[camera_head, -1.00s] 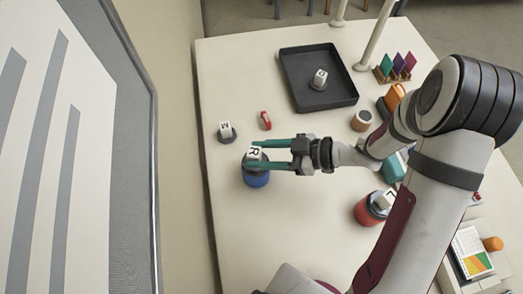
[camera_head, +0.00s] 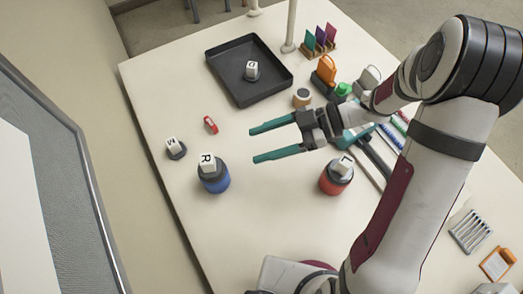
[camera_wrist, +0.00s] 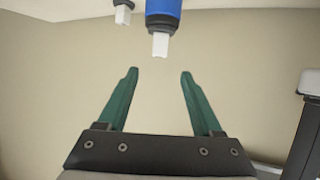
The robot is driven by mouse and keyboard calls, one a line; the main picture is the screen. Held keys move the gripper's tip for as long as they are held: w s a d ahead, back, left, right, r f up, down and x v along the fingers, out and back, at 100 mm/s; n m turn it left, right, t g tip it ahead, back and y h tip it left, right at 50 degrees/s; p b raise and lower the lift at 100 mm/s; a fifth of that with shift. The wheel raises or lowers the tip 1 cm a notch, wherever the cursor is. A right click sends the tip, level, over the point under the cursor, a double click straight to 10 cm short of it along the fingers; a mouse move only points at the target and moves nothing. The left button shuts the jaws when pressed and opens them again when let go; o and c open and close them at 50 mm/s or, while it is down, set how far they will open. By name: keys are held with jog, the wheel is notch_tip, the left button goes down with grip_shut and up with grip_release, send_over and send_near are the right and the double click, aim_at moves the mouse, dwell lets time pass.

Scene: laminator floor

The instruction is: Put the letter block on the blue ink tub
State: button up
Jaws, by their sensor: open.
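The blue ink tub (camera_head: 214,184) stands upright on the table, left of my gripper. A white letter block marked R (camera_head: 207,162) rests on its dark top. My gripper (camera_head: 253,145) is open and empty, its two green fingers pointing toward the block but apart from it, to the right. In the wrist view the blue tub (camera_wrist: 163,8) and the block (camera_wrist: 160,45) show beyond the fingertips, with empty space between the fingers (camera_wrist: 160,72). In the head view, no finger touches the block or the tub.
A red tub (camera_head: 336,182) with an L block stands to the right. An M block (camera_head: 173,145) sits on a small dark base at left. A black tray (camera_head: 268,92) holds another block. A small red item (camera_head: 211,125) lies behind the tub. The table front is largely clear.

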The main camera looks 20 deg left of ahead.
jog(key=w+d+r+m+t+h, duration=0.25)
jog(key=w+m+t, duration=0.25)
jog(key=w+t, duration=0.25)
jog(key=w+d+r+m+t+h, duration=0.2)
jog(key=w+d+r+m+t, duration=0.15)
jog(key=w+t, duration=0.4)
jog(key=s+d+r+m+h, duration=0.1)
jog(key=d+m+h, duration=0.4)
jog(key=d, duration=0.2)
jog(key=s+d+r+m+h, duration=0.2)
jog(key=d+m+h, duration=0.2)
jog(key=d+m, duration=0.25)
jog(key=s+d+f+m+g, duration=0.1)
jog(key=s+m+g, duration=0.2)
jog(key=s, duration=0.5)
jog(key=s+d+f+m+g, duration=0.1)
jog(key=s+f+m+g, duration=0.2)
jog(key=s, duration=0.4)
jog(key=s+a+r+m+g+y, duration=0.1)
jog(key=s+a+m+g+y, duration=0.1)
jog(key=s+a, duration=0.5)
jog(key=s+g+y, duration=0.1)
jog(key=s+g, duration=0.1)
jog(key=s, duration=0.2)
jog(key=shift+a, duration=0.3)
